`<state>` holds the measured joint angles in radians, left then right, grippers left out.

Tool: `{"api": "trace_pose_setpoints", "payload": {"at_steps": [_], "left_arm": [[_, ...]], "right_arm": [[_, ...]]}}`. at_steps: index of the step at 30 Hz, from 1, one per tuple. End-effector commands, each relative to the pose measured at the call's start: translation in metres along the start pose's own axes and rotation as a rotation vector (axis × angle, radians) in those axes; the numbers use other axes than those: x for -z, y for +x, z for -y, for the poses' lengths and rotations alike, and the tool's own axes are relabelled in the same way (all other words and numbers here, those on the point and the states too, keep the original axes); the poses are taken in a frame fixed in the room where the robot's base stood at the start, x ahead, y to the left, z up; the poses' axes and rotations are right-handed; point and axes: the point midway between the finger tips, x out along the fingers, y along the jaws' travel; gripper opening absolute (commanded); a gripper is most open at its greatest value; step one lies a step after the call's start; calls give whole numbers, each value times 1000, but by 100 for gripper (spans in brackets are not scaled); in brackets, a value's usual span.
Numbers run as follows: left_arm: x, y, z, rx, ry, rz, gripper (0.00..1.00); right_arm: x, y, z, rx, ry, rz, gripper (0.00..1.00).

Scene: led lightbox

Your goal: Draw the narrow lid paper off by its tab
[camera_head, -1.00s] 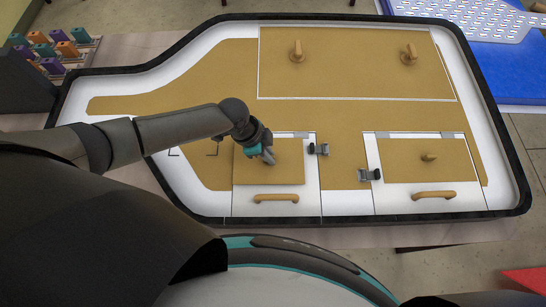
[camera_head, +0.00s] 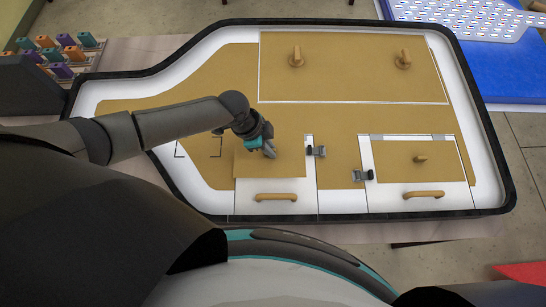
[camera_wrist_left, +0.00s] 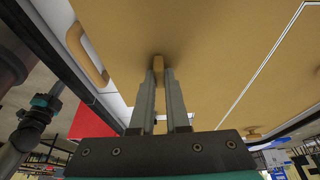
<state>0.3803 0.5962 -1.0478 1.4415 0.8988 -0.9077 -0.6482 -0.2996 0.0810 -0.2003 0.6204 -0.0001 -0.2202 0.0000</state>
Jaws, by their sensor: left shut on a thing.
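The narrow lid (camera_head: 245,207) is the left of two white lids at the board's near edge. Its tan paper (camera_head: 285,168) lies over its far part, reaching over the lid's far edge. Bare white lid shows between the paper and the lid's handle (camera_head: 276,197). My left gripper (camera_head: 270,149) is over the paper. In the left wrist view, its fingers (camera_wrist_left: 158,85) are shut on the tan tab (camera_wrist_left: 157,64) that stands up from the paper. Most of the tab is hidden by the fingers in the head view. My right gripper is not in view.
A wider lid (camera_head: 380,202) with its own paper and peg is to the right. Dark latches (camera_head: 317,151) sit beside the lids. A large panel (camera_head: 350,75) with two turn pegs is at the back. Coloured blocks (camera_head: 58,50) stand far left.

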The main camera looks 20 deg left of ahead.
Motion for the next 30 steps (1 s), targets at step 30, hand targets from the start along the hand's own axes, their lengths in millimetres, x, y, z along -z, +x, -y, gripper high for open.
{"api": "trace_pose_setpoints", "payload": {"at_steps": [30], "left_arm": [[26,-70,1,2,0,-2,0]], "right_arm": [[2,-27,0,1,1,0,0]]}}
